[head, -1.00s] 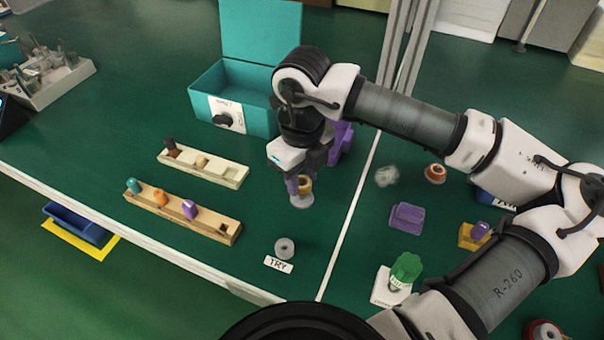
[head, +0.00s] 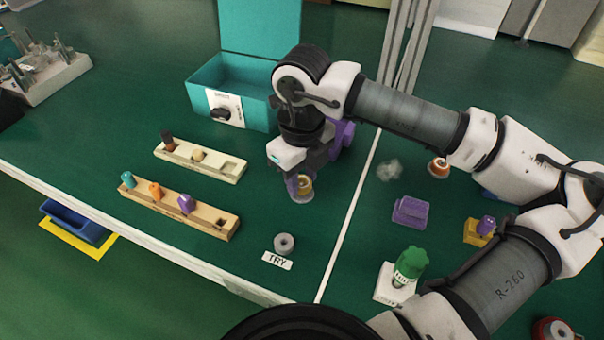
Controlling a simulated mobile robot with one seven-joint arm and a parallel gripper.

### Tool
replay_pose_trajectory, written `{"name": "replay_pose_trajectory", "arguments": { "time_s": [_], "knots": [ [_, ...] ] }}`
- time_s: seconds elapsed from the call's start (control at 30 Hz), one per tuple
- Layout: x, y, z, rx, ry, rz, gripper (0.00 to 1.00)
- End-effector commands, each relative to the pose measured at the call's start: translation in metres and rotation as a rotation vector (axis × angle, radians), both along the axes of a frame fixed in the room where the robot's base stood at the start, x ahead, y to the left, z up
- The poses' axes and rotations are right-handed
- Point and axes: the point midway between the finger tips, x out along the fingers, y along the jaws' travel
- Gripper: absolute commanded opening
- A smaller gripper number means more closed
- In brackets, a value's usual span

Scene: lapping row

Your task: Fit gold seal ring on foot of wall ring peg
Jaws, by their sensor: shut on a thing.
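I take this base to be the foot of the wall ring peg; the peg's upper part is hidden by the gripper. Whether the ring rests on the base or is just above it I cannot tell.
A grey ring (head: 284,243) sits by a TRY label (head: 277,261) in front. Two wooden racks (head: 225,222) with coloured pegs lie left. A teal open box (head: 200,101) stands behind. Right of the white line are a purple block (head: 410,211) and a green-capped bottle (head: 409,265).

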Motion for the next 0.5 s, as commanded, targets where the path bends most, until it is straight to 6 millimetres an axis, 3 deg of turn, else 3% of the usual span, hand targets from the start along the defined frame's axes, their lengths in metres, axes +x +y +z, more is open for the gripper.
{"name": "replay_pose_trajectory", "arguments": {
  "time_s": [0.5],
  "knots": [
    [0.0001, -0.0001, -0.0117, 0.000, 0.000, 0.000, 0.12]
  ]
}}
